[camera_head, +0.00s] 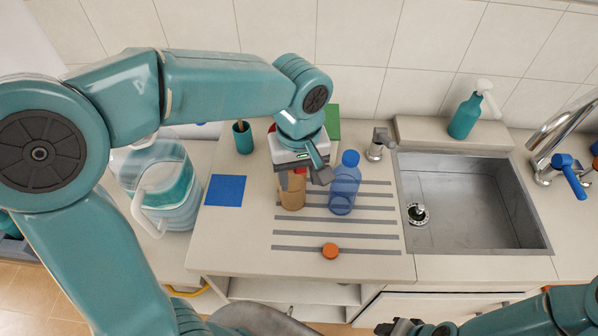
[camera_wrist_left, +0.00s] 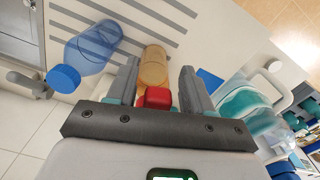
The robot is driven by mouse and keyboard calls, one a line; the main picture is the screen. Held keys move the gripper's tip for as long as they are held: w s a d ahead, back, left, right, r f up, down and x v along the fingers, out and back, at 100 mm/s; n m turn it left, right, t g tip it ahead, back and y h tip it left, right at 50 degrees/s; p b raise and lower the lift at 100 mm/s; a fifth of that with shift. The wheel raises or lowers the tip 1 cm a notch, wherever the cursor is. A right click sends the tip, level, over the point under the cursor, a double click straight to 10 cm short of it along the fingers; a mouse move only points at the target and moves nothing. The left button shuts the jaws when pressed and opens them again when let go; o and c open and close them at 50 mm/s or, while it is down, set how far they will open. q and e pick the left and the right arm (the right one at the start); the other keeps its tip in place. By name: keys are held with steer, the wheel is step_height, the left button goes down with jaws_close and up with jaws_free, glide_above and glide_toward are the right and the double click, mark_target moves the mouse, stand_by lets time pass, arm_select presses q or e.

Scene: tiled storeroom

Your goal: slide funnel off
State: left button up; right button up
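I cannot make out a funnel in either view. A tan bottle (camera_head: 291,194) stands on the striped counter area, partly hidden by my left gripper (camera_head: 306,177); it also shows in the left wrist view (camera_wrist_left: 153,68). A red piece (camera_wrist_left: 154,97) sits at the bottle's near end, between the left gripper's fingers (camera_wrist_left: 158,92). The fingers are apart, with a visible gap between the red piece and the right-hand finger. A blue translucent bottle (camera_head: 344,188) with a blue cap stands just right of the tan one. My right gripper (camera_head: 398,327) is at the bottom edge, its fingers unclear.
An orange cap (camera_head: 330,251) lies near the front of the stripes. A blue square (camera_head: 226,190), teal cup (camera_head: 243,138) and large jug (camera_head: 165,190) are left. A sink (camera_head: 470,200), teal soap dispenser (camera_head: 465,117) and tap (camera_head: 565,165) are right.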

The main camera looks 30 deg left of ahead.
arm_select(q)
steer(key=shift+w+a+f, duration=0.15)
steer(key=shift+w, duration=0.1)
jaws_close()
steer(key=shift+r+p, duration=0.75)
steer(key=shift+r, duration=0.15)
steer(key=shift+s+r+p, duration=0.1)
steer(key=shift+r+p, duration=0.55)
steer(key=shift+r, duration=0.3)
steer(key=shift+r+p, duration=0.55)
steer(key=shift+r, duration=0.05)
